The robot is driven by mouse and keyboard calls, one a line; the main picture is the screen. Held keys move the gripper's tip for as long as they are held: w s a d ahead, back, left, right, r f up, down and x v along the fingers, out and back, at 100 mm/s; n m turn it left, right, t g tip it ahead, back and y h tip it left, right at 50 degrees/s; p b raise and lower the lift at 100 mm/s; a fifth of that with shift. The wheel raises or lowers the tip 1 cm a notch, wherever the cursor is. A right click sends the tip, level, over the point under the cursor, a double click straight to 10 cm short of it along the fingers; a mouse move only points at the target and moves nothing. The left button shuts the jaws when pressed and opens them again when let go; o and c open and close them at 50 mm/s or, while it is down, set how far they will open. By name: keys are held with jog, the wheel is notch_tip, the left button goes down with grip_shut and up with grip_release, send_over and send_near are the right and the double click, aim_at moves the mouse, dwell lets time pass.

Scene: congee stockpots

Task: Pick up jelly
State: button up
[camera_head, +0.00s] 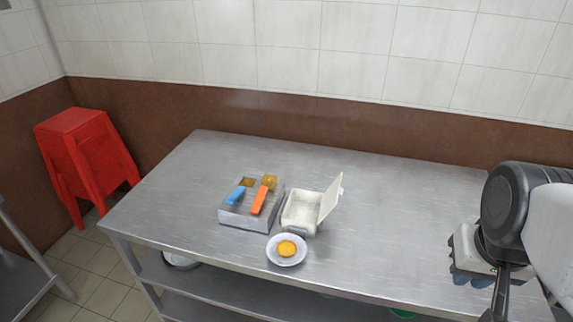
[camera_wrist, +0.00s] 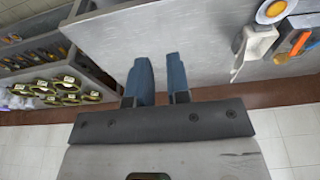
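My gripper (camera_head: 472,277) is at the right of the metal table in the head view, apart from the objects there. In the wrist view its two blue fingers (camera_wrist: 161,80) stand apart with nothing between them. I see no label for jelly. A round yellow-orange item (camera_head: 287,248) sits in a small white dish (camera_head: 273,259) near the table's front edge. It also shows in the wrist view (camera_wrist: 276,9), at the top right. Amber pieces (camera_head: 270,183) lie at the back of a metal tray (camera_head: 235,218). I cannot tell which is the jelly.
A blue-handled item (camera_head: 236,195) and an orange-handled one (camera_head: 260,200) lie across the tray. A white box (camera_head: 300,212) with its lid open stands beside it. The table (camera_head: 400,210) is clear between the box and my gripper. A red stool stack (camera_head: 85,155) stands left.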

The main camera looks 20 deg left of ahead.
jog(key=o, duration=0.8)
jog(key=shift+c, duration=0.2)
jog(key=w+a+r+n, duration=0.1)
jog(key=w+a+n, duration=0.1)
jog(key=w+a, duration=0.35)
jog(key=w+a+r+n, duration=0.1)
jog(key=w+a+n, duration=0.15)
jog(key=w, duration=0.65)
jog(key=n+g, duration=0.3)
jog(key=n, duration=1.1)
send_over(269, 179)
notch_tip(269, 179, down, 18)
jog(key=shift+d+f, duration=0.15)
jog(key=shift+f, duration=0.1)
